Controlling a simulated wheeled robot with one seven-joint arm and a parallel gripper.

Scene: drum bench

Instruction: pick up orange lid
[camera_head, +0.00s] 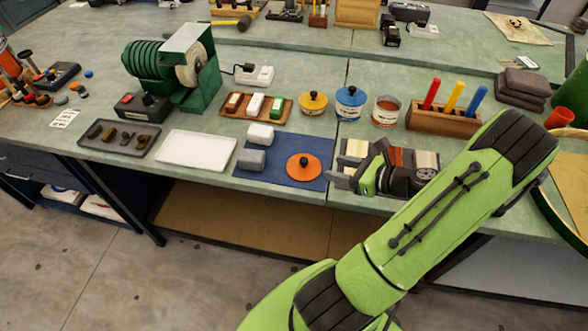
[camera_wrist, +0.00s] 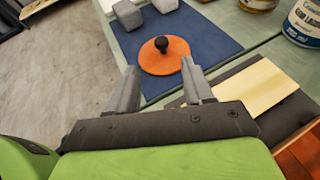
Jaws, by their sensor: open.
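The orange lid (camera_head: 304,169) is a flat round disc with a black knob, lying on a blue mat (camera_head: 262,174) near the front edge of the bench. It also shows in the wrist view (camera_wrist: 170,58), beyond the fingertips. My gripper (camera_head: 342,181) is open and empty, to the right of the lid in the head view and apart from it. In the wrist view its two fingers (camera_wrist: 160,76) stand apart, with the lid ahead between and beyond them.
Two grey-white blocks (camera_head: 251,160) share the mat. A white tray (camera_head: 196,152) lies left. Yellow-lidded (camera_head: 313,103) and blue-lidded (camera_head: 350,104) jars and an open orange jar (camera_head: 386,112) stand behind. A board with sanding sheets (camera_head: 356,148) lies under my gripper.

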